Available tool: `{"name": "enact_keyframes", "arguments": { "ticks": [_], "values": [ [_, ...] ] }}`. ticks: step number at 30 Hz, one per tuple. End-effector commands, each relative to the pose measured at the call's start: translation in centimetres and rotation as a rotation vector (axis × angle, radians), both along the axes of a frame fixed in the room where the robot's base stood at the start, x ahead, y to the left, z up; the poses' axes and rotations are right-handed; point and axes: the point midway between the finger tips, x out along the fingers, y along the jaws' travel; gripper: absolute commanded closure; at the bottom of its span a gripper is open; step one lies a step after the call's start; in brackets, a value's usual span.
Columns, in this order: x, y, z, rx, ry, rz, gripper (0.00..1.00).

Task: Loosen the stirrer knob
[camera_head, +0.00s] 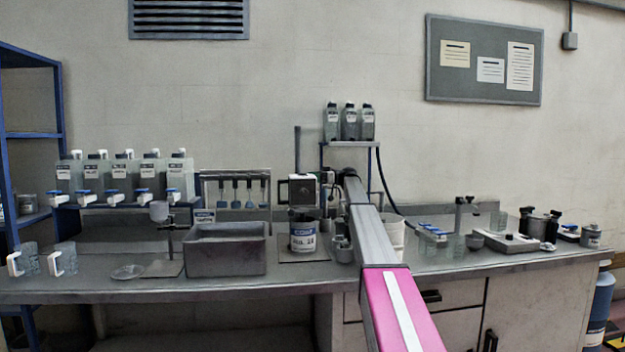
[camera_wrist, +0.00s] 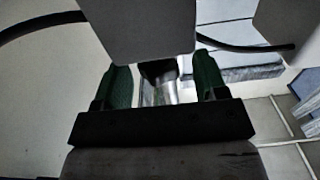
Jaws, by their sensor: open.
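The stirrer (camera_head: 303,190) stands on the bench left of my arm's far end. It has a pale box-like head on an upright post, above a labelled can (camera_head: 303,235). In the wrist view my gripper (camera_wrist: 163,82) is open, with a green-padded finger on each side. A dark rounded part (camera_wrist: 158,68), which looks like the stirrer knob, shows between the fingers with a silvery piece below it. Gaps show at both sides, and I cannot tell whether a pad touches it. A large grey block hides its upper part.
A grey basin (camera_head: 226,255) and a stand with a small cup (camera_head: 159,212) are left of the stirrer. A raised shelf with several bottles (camera_head: 349,122) stands behind my arm. A dark hose (camera_head: 385,185) hangs just right of it. A white bucket (camera_head: 393,232) stands close by on the right.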

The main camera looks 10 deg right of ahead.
Motion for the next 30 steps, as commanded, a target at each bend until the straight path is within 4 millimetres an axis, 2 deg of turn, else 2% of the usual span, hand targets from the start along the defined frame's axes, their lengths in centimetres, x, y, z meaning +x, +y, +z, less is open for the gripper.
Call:
{"name": "enact_keyframes", "arguments": {
  "ticks": [8, 22, 25, 30],
  "values": [
    [0.1, -1.6, 0.0, 0.0, 0.0, -0.001, 0.34],
    [0.2, -9.6, 0.0, 0.0, 0.0, 0.0, 0.34],
    [0.2, -10.6, 0.0, 0.0, 0.0, 0.0, 0.34],
    [0.2, -10.9, 0.0, 0.0, 0.0, 0.0, 0.34]
  ]
}}
